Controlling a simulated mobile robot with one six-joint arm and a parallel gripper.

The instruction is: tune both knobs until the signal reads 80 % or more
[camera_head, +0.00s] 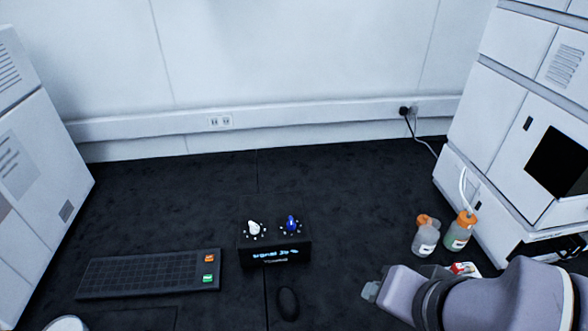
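A small black box (244,243) stands on the dark bench near the middle, with two knobs on its top. The left knob (253,228) is white and the right knob (291,224) is blue, each with small marks around it. The lit display (277,253) on the box's front shows blue text that looks like a signal percentage, but it is too small to read surely. My gripper (370,290) is at the lower right, right of the box and apart from both knobs. Its fingers are mostly hidden by my arm, so its opening is unclear.
A black keyboard (140,275) with an orange and a green key lies left of the box. A mouse (288,303) lies in front. Two orange-capped bottles (426,240) (459,234) stand at right by a white instrument stack (485,130). Bench behind the box is clear.

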